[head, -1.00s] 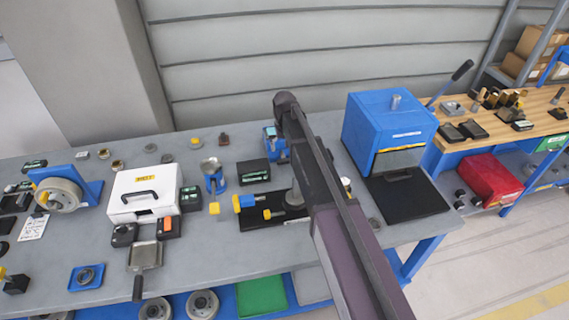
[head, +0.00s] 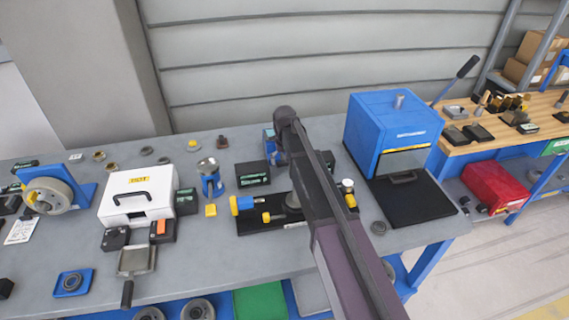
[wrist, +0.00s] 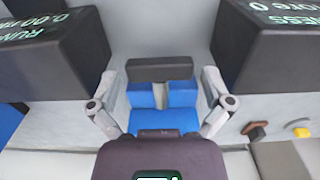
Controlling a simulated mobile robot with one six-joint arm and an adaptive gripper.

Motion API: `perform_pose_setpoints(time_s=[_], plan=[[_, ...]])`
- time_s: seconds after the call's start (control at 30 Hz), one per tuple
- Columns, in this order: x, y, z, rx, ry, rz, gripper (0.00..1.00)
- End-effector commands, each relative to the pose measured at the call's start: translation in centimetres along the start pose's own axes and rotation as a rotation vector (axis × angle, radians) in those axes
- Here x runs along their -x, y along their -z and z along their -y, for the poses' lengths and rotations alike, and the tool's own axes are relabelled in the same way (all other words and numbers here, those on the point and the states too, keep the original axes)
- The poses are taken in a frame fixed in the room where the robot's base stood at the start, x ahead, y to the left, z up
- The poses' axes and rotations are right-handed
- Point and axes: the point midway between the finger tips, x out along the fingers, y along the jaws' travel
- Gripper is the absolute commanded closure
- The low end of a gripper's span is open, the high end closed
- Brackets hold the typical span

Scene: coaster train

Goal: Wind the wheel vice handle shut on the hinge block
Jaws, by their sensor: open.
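A small blue device (head: 268,142) with a dark top stands behind the arm in the head view. In the wrist view its likely match is a blue piece (wrist: 163,121) with a dark grey block (wrist: 160,70). My gripper (wrist: 160,85) is open, its fingers on either side of this piece with gaps visible; contact cannot be told. A black-based fixture (head: 285,224) with a blue block (head: 242,204) and yellow knobs stands nearer the bench front, partly hidden by my arm. I cannot tell which is the wheel vice. I cannot identify the hinge block or the handle for certain.
Two dark display boxes (wrist: 38,55) (wrist: 268,45) flank the gripper closely. A blue press-like box (head: 392,135) stands at right, a white case (head: 138,200) at left. A wheel in a blue bracket (head: 50,192) is farther left.

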Motion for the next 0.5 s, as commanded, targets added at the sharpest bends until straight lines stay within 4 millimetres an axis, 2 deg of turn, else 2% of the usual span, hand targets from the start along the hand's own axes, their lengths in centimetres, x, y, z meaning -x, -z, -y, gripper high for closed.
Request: perform_pose_setpoints(time_s=[0.27, 0.3, 0.5], plan=[[-0.02, 0.00, 0.00, 0.000, 0.000, 0.000, 0.00], [-0.02, 0.00, 0.00, 0.000, 0.000, 0.000, 0.03], [-0.02, 0.00, 0.00, 0.000, 0.000, 0.000, 0.62]])
